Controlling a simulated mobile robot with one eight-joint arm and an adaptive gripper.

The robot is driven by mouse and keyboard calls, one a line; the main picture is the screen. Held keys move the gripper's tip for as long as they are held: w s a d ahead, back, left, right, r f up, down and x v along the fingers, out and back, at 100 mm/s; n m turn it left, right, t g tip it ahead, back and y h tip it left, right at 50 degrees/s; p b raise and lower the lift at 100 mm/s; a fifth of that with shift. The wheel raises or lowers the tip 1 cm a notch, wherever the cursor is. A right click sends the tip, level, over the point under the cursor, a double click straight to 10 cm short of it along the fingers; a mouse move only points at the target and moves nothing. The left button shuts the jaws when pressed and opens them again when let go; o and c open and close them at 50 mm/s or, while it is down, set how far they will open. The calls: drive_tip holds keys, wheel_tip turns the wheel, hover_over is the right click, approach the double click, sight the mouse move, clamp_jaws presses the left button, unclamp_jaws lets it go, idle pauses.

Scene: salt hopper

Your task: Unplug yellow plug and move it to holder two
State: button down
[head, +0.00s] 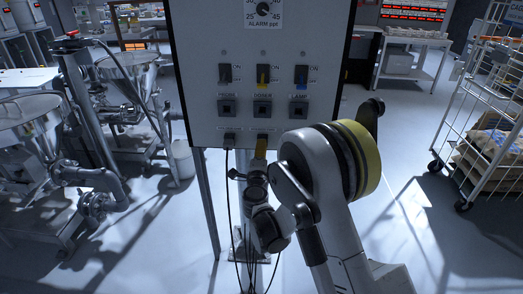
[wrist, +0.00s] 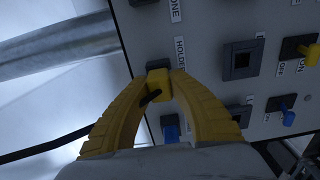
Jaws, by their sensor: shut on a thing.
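The yellow plug (head: 261,144) is at the panel's bottom row, below the DOSER socket (head: 262,107), which is empty. In the wrist view, the yellow plug (wrist: 158,79) sits between the two yellow fingers of my gripper (wrist: 159,86), which is shut on it. A dark holder frame (wrist: 157,65) shows just behind the plug, beside a label beginning HOLDER; its number is covered by a finger. The plug is at this holder, in the middle of the row. I cannot tell how deeply it is seated. A black cable runs from the plug to the left.
A black plug (head: 229,140) is in the holder to the left. A blue plug (wrist: 171,129) shows on the other side, partly behind my finger. The PRISM (head: 228,107) and LAMP (head: 298,108) sockets are empty. Metal pipework stands left; a wire cart (head: 487,120) stands right.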

drive_tip(key=shift+w, duration=0.55)
drive_tip(key=c, duration=0.7)
unclamp_jaws()
drive_tip(key=shift+s, duration=0.1)
drive_tip(key=shift+s, duration=2.9)
